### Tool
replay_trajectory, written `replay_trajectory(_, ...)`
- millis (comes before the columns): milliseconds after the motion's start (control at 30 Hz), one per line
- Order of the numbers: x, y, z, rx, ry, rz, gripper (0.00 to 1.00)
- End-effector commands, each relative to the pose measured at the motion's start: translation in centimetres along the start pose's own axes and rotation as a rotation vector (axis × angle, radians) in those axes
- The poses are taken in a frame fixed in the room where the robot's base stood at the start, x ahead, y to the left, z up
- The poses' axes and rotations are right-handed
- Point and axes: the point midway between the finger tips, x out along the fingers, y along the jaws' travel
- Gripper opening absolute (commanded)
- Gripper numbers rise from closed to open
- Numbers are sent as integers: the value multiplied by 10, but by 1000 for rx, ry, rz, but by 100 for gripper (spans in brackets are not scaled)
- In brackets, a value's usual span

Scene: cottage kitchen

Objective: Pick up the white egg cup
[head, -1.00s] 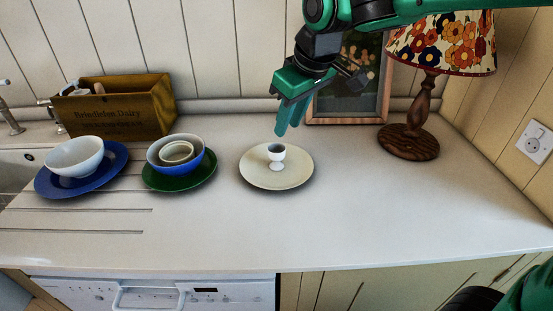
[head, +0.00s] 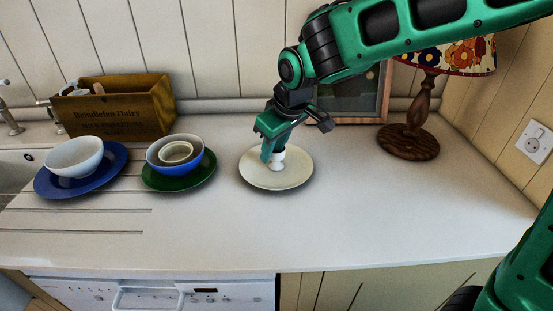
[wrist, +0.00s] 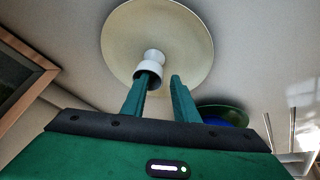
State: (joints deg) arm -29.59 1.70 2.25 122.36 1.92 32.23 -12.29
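The white egg cup (head: 277,165) stands upright on a cream plate (head: 295,176) on the counter, its upper part partly hidden by a finger in the head view. My gripper (head: 269,155) points down at it from above. In the wrist view, my gripper (wrist: 162,78) is open, with a gap between its fingers. One finger's tip overlaps the rim of the egg cup (wrist: 152,62); I cannot tell whether it is inside the cup or touching it. The other finger is to the right, apart from the cup. Nothing is held.
Left of the plate, a blue bowl (head: 187,180) with a smaller cup inside stands on a green plate (head: 163,187). Further left is a white bowl (head: 72,158) on a blue plate (head: 47,188). A wooden box (head: 120,112), picture frame (head: 383,88) and lamp (head: 408,142) stand behind. The front right counter is clear.

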Motion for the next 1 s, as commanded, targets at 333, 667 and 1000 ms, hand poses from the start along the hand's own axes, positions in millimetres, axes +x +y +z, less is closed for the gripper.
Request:
replay_trajectory(333, 2, 0, 0, 0, 0, 0, 6)
replay_trajectory(667, 2, 0, 0, 0, 1, 0, 0)
replay_trajectory(1000, -18, 2, -9, 0, 4, 1, 0)
